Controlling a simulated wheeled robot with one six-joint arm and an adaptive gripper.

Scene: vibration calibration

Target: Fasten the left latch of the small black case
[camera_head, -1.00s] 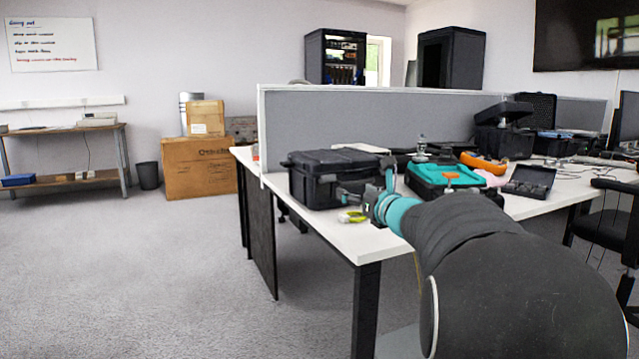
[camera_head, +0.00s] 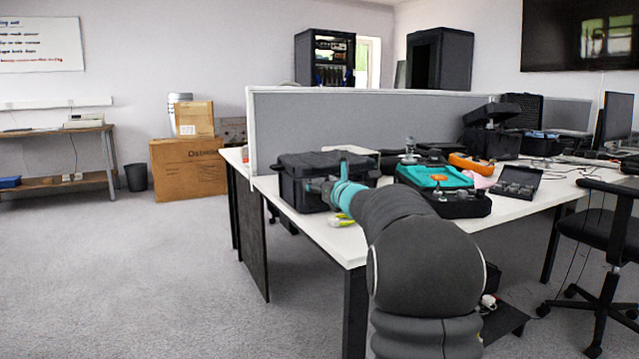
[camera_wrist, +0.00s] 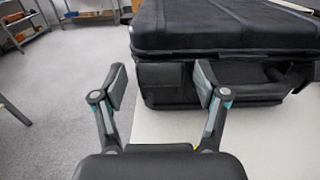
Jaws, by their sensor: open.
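The small black case (camera_head: 300,190) stands closed on the near left end of the white table. Its front fills the upper right of the wrist view (camera_wrist: 230,28), with a seam between lid and base. A dark latch plate (camera_wrist: 163,77) shows on the left part of that front; I cannot tell whether it is fastened. My gripper (camera_wrist: 162,84) is open and empty, its fingers spread on either side of the latch plate. In the head view my gripper (camera_head: 325,188) is at the case's front, partly hidden by my arm. Whether a finger touches the case is unclear.
A teal and black case (camera_head: 435,178) lies open to the right on the white table (camera_head: 515,208). A yellow-green tool (camera_head: 341,219) lies near the front edge. A grey divider (camera_head: 330,117) stands behind the case. Carpet to the left is clear.

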